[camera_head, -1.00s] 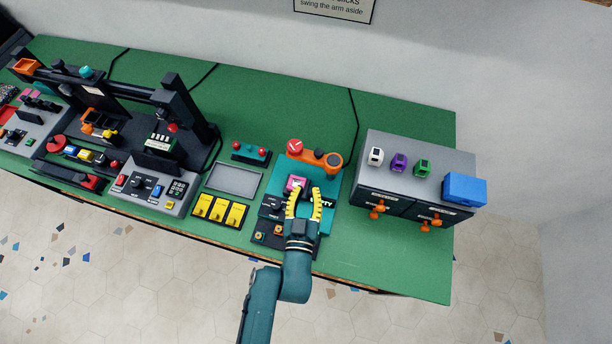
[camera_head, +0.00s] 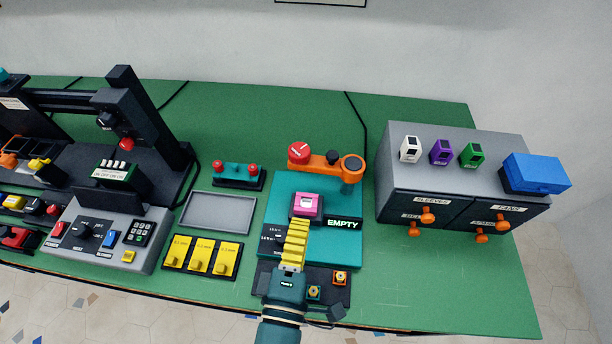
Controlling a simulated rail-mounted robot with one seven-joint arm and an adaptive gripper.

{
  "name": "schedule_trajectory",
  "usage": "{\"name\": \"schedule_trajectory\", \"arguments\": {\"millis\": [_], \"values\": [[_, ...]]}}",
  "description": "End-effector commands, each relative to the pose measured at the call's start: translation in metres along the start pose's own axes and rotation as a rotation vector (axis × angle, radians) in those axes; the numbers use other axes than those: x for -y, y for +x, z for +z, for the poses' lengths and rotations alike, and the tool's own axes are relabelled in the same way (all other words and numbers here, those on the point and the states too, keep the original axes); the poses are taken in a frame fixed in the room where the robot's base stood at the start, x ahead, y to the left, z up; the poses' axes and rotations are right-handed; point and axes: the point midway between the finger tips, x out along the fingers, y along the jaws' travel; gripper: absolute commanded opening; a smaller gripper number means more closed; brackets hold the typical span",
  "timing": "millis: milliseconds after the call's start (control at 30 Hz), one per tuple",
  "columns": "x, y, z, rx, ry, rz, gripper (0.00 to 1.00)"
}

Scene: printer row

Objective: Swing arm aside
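The orange swing arm (camera_head: 325,160) lies across the far end of the teal station (camera_head: 285,188). A red round knob (camera_head: 299,152) is at its left end and a dark round cap (camera_head: 353,163) at its right end, above an orange post. A pink block (camera_head: 308,203) with a pale top sits on the station, nearer than the arm. My gripper (camera_head: 299,222) is over the station, its yellow fingers pointing away, tips just in front of the pink block. The fingers show edge-on, one hiding the other, so their opening cannot be told. The gripper is apart from the swing arm.
A label (camera_head: 344,224) reading EMPTY is right of my fingers. A grey drawer cabinet (camera_head: 445,180) with small coloured blocks and a blue box (camera_head: 537,172) stands right. An empty grey tray (camera_head: 218,212) and a teal block with red knobs (camera_head: 237,171) are left. Green table is clear behind.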

Motion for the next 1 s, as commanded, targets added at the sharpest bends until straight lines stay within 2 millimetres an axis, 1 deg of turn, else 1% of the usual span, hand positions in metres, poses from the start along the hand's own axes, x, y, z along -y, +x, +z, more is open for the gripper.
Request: {"name": "schedule_trajectory", "arguments": {"millis": [33, 300, 400, 500, 600, 700, 1000], "values": [[-0.003, 0.011, 0.001, 0.004, 0.002, 0.003, 0.00], [-0.001, 0.070, 0.000, 0.001, 0.002, 0.002, 0.00], [0.000, 0.091, 0.001, 0.001, 0.002, 0.001, 0.00], [0.000, 0.107, 0.000, 0.000, 0.002, 0.002, 0.00], [0.000, 0.117, 0.000, 0.000, 0.001, 0.001, 0.00], [0.000, 0.121, 0.000, -0.001, 0.001, 0.000, 0.00], [0.000, 0.122, 0.000, -0.001, 0.001, -0.001, 0.00]]}}
